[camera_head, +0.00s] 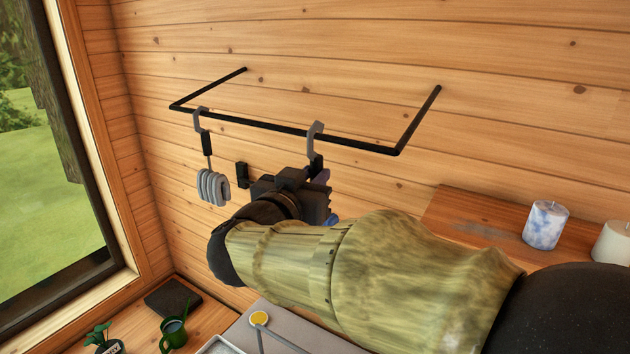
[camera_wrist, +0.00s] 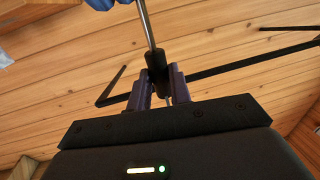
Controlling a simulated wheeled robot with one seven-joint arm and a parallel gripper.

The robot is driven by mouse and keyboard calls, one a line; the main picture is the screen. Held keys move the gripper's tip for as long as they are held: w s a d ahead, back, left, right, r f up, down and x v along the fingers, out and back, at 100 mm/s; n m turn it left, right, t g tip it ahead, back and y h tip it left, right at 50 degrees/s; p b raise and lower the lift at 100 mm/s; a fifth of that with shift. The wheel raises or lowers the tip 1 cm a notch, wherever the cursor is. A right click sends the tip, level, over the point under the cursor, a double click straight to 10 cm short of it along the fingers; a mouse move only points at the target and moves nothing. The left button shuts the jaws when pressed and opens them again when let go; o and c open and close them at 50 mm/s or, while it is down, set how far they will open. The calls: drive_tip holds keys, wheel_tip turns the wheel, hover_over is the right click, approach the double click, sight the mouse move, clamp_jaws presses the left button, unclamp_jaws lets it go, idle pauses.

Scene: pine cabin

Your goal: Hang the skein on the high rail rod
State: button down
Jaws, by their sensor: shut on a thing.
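The black high rail rod (camera_head: 260,123) juts from the plank wall on two side arms; it also shows in the wrist view (camera_wrist: 240,66). My gripper (camera_head: 318,178) is below its middle, shut on the black sleeve (camera_wrist: 157,70) of a grey hook (camera_head: 316,130). The hook's curved top overlaps the rod; I cannot tell whether it rests on it. A blue skein (camera_head: 332,219) shows partly behind my gripper, mostly hidden, and at the top edge of the wrist view (camera_wrist: 100,4). A grey skein (camera_head: 212,187) hangs from another hook on the rod's left part.
A small black bracket (camera_head: 241,174) is on the wall left of my gripper. A shelf (camera_head: 470,215) at right bears a blue-white candle (camera_head: 546,225) and a pale candle (camera_head: 612,242). A green watering can (camera_head: 174,334) and a plant (camera_head: 100,338) stand below, near the window.

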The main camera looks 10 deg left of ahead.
drive_tip(key=shift+w+d, duration=0.25)
drive_tip(key=shift+w, duration=0.45)
drive_tip(key=shift+w+d, duration=0.2)
drive_tip(key=shift+w, duration=0.45)
drive_tip(key=shift+w+d, duration=0.25)
drive_tip(key=shift+w, duration=0.45)
drive_tip(key=shift+w+f+b, duration=0.1)
drive_tip(key=shift+f+b, duration=0.55)
drive_tip(key=shift+f, duration=0.4)
drive_tip(key=c, duration=1.2)
unclamp_jaws()
drive_tip(key=s+a+b, duration=0.3)
drive_tip(key=s+b, duration=0.4)
drive_tip(key=s, duration=1)
